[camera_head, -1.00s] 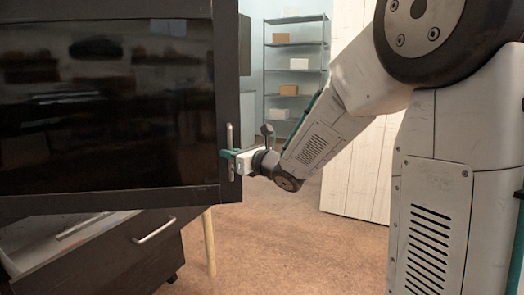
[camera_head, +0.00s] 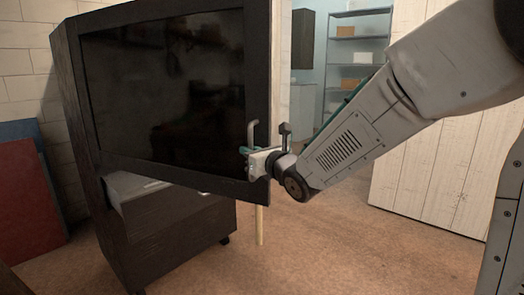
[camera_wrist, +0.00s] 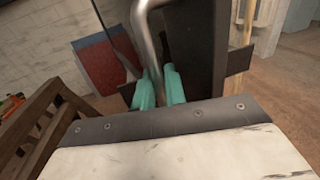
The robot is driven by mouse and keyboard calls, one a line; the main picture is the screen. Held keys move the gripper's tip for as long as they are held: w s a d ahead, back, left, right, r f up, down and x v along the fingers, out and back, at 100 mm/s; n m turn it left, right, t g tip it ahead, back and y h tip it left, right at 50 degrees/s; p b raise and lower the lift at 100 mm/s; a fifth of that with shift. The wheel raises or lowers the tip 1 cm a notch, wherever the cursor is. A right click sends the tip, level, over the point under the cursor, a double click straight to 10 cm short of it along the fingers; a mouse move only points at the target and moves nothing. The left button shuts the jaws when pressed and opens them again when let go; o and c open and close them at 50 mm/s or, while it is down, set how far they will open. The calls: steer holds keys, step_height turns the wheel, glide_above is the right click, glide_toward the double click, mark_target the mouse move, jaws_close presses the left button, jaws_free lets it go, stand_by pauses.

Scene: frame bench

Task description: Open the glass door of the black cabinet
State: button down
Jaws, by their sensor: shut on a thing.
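The black cabinet (camera_head: 78,130) stands at the left in the head view, with its dark glass door (camera_head: 165,85) swung out from the body on the left side. A metal bar handle (camera_head: 251,135) is on the door's right frame edge. My gripper (camera_head: 247,152) is at the lower part of this handle. In the wrist view the teal fingers of my gripper (camera_wrist: 160,88) are on both sides of the handle's metal bar (camera_wrist: 147,40), shut on it. The door's dark frame (camera_wrist: 198,50) shows just beyond the fingers.
Below the door, the cabinet's lower part (camera_head: 165,225) shows a light surface inside. Red and blue panels (camera_head: 30,200) lean at the left wall. A metal shelf (camera_head: 355,50) stands at the back. A wooden rack (camera_wrist: 45,125) is at the wrist view's left. Brown floor (camera_head: 350,240) is clear at the right.

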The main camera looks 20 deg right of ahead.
steer(key=shift+a+r, duration=0.15)
steer(key=shift+a, duration=0.1)
steer(key=shift+w+d, duration=0.15)
steer(key=shift+d, duration=0.1)
steer(key=c, duration=1.6)
jaws_free()
steer(key=shift+o, duration=0.3)
steer(key=shift+d, duration=0.25)
steer(key=v, duration=0.7)
steer(key=shift+s, duration=0.35)
steer(key=shift+d, duration=0.1)
steer(key=shift+c, duration=0.3)
